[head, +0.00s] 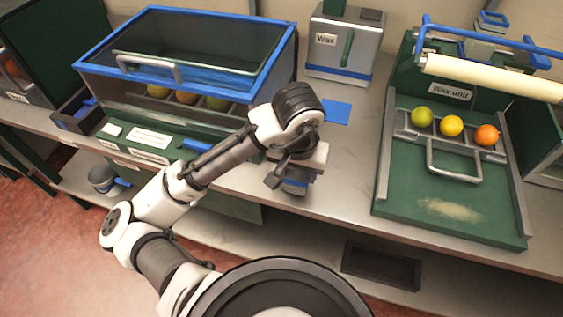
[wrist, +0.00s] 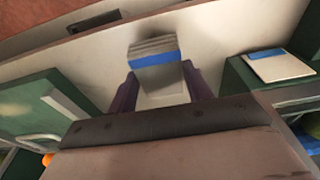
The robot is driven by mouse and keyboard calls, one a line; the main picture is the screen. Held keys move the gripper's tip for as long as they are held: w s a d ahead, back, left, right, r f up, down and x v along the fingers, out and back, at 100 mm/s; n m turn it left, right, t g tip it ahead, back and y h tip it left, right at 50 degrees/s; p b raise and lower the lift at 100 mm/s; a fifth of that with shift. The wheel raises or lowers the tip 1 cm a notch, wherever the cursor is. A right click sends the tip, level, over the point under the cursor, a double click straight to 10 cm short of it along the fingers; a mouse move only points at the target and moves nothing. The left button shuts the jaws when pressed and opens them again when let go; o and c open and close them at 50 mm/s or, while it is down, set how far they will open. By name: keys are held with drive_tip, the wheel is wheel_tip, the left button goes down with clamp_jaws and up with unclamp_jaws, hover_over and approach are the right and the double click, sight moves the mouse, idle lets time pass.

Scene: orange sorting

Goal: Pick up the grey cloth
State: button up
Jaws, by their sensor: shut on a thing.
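The grey cloth (wrist: 153,47) looks like a folded grey stack with a blue band. In the wrist view it sits between the two dark fingers of my gripper (wrist: 163,88), which is shut on it. In the head view my gripper (head: 290,172) is over the front part of the steel counter, between the glass-topped case and the wax unit. A small part of the cloth (head: 296,187) shows below it there, grey and blue. My wrist hides much of the grip, and I cannot tell whether the cloth touches the counter.
The blue-framed case (head: 185,60) with fruit inside stands left. The wax unit (head: 455,190) at right holds a green, a yellow and an orange fruit. A Wax box (head: 343,45) and a blue pad (head: 337,111) are behind. Counter (head: 345,160) is bare beside my gripper.

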drive_tip(key=s+d, duration=0.4)
drive_tip(key=d, duration=0.1)
drive_tip(key=shift+s+d, duration=0.25)
drive_tip(key=shift+s, duration=0.15)
drive_tip(key=shift+w+f+b, duration=0.1)
drive_tip(key=shift+f+b, duration=0.3)
drive_tip(key=shift+b, duration=0.85)
drive_tip(key=b, duration=0.2)
drive_tip(key=shift+s+d+f+b, duration=0.1)
drive_tip(key=shift+s+d+b, duration=0.2)
drive_tip(key=shift+d+b, duration=0.1)
drive_tip(key=shift+s+d+b, duration=0.4)
drive_tip(key=shift+s+b, duration=0.05)
drive_tip(key=shift+b, duration=0.65)
drive_tip(key=shift+s+d+r, duration=0.45)
drive_tip(key=shift+s+d, duration=0.15)
drive_tip(key=shift+d, duration=0.1)
drive_tip(key=shift+s+d, duration=0.5)
drive_tip(key=shift+d, duration=0.05)
